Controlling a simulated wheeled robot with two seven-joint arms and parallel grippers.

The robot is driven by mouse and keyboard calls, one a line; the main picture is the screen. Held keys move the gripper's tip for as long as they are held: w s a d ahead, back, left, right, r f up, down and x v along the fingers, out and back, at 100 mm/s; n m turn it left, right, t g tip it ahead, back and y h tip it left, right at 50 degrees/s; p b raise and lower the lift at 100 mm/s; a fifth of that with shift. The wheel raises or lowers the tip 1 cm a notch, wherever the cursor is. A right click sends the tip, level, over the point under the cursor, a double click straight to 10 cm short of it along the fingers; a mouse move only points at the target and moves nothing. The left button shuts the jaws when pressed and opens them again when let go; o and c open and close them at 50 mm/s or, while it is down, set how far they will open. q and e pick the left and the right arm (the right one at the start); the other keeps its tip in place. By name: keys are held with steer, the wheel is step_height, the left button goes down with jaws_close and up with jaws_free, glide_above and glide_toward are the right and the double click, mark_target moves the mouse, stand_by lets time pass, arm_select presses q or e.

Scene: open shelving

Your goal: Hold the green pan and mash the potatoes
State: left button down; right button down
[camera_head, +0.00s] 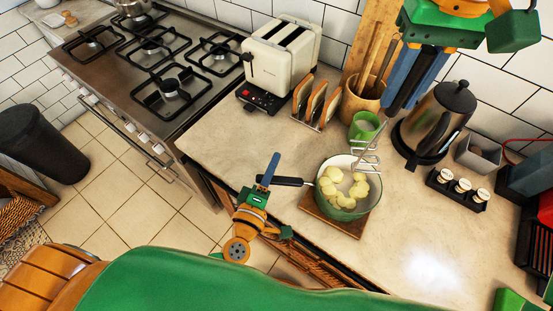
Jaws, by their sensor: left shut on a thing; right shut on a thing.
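The green pan (346,213) stands on a wooden board on the counter, its dark handle (290,182) pointing left. Several pale yellow potato pieces (332,189) lie in it and look whole or chunky. My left gripper (268,178) is shut on the handle near its outer end. A metal masher (369,160) slants over the back right of the pan; whether its head touches the potatoes is unclear. My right gripper (404,92) comes down from the top and is shut on the masher, above and right of the pan; its fingers hide the grip.
A kettle (437,120) and jar rack (458,188) are right. A toast rack (315,105) and toaster (283,56) are behind left, beside the stove (150,65). The counter is clear at front right.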

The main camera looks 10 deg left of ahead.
step_height(320, 180, down, 17)
steer(key=shift+f, duration=0.1)
stand_by(0.5)
steer(key=shift+f, duration=0.4)
stand_by(0.5)
steer(key=shift+s+d, duration=0.1)
